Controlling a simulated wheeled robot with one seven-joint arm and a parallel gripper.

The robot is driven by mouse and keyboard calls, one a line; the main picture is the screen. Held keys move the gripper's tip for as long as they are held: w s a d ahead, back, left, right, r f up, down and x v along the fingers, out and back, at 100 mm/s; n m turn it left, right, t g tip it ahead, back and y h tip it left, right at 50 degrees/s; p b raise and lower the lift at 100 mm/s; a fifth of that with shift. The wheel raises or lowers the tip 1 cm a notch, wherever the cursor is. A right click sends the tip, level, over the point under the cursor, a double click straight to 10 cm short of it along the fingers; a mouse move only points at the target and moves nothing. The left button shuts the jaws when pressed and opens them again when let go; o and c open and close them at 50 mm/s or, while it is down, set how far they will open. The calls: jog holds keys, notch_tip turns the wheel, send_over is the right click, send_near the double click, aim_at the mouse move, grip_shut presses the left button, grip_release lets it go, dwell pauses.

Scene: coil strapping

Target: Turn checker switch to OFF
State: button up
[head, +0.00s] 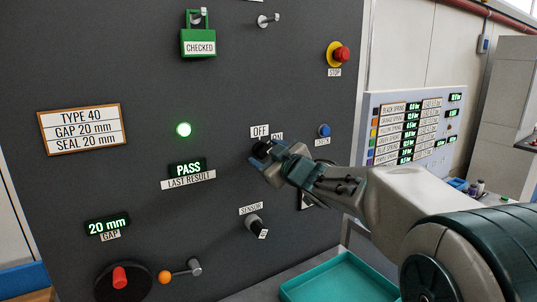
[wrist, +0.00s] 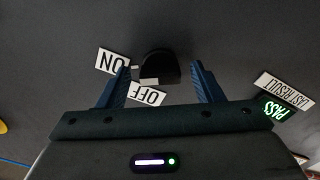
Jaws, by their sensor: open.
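The checker switch is a black knob on the dark panel, seen in the wrist view (wrist: 160,66) with an ON label (wrist: 113,61) and an OFF label (wrist: 148,94) beside it. In the head view the OFF label (head: 260,132) shows above the knob, and my gripper largely hides the knob. My gripper (wrist: 163,72) is open, with one blue finger on each side of the knob and gaps visible. It also shows in the head view (head: 262,156), close to the panel. A white patch shows on the knob's edge near OFF; I cannot tell the exact setting.
A sensor knob (head: 254,223) sits below my gripper and a blue button (head: 324,130) to its right. The PASS display (head: 188,168) is at left, under a lit green lamp (head: 183,129). A red stop button (head: 341,54) is upper right. A teal tray (head: 340,280) lies below.

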jog(key=c, duration=1)
jog(key=shift+n+b, duration=0.3)
jog(key=shift+b, duration=0.05)
jog(key=shift+f+n+b, duration=0.15)
jog(key=shift+n+b, duration=0.35)
jog(key=shift+n, duration=0.1)
jog(key=n+b, duration=0.3)
jog(key=n, duration=0.1)
jog(key=n+b, duration=0.2)
jog(key=n, duration=0.4)
jog(key=shift+b, duration=0.35)
